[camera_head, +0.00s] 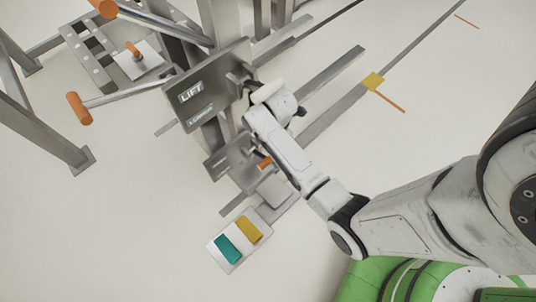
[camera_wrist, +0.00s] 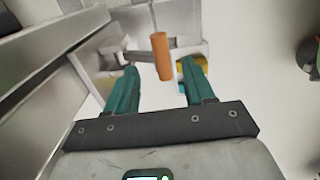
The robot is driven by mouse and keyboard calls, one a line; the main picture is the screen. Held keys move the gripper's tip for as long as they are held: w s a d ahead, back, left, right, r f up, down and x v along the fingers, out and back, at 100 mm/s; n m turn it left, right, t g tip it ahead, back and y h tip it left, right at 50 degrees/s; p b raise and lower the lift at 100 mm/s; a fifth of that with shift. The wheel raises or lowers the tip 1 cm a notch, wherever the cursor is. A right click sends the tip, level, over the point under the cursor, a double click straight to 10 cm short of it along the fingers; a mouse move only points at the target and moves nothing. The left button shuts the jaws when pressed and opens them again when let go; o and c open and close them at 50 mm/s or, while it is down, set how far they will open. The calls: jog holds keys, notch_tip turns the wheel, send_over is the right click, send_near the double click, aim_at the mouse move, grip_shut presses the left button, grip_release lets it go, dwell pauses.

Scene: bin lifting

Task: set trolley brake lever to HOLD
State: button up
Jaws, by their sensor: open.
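A small lever with an orange handle (camera_wrist: 161,55) shows in the wrist view, on a pale metal bracket (camera_wrist: 95,57). I take it to be the brake lever; no HOLD marking can be read. My gripper (camera_wrist: 157,67) is open, with its two teal fingers apart. The orange handle appears between and beyond the fingertips; no contact is visible. In the head view an orange handle (camera_head: 264,163) shows beside my forearm, low on the trolley frame. My fingers are hidden in that view.
A grey panel marked LIFT (camera_head: 205,88) stands above the lever. A plate with a teal pad (camera_head: 227,249) and a yellow pad (camera_head: 248,229) lies in front. Another orange-handled lever (camera_head: 76,108) sticks out at left. Open pale floor (camera_head: 130,230) lies at the lower left.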

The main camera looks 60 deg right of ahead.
aim_at(258, 154)
jog(key=f+b, duration=0.1)
jog(key=f, duration=0.2)
jog(key=f+b, duration=0.2)
jog(key=f, duration=0.2)
jog(key=f+b, duration=0.1)
jog(key=f, duration=0.2)
jog(key=shift+w+f, duration=0.25)
jog(key=shift+f, duration=0.1)
jog(key=shift+c, duration=0.3)
grip_shut()
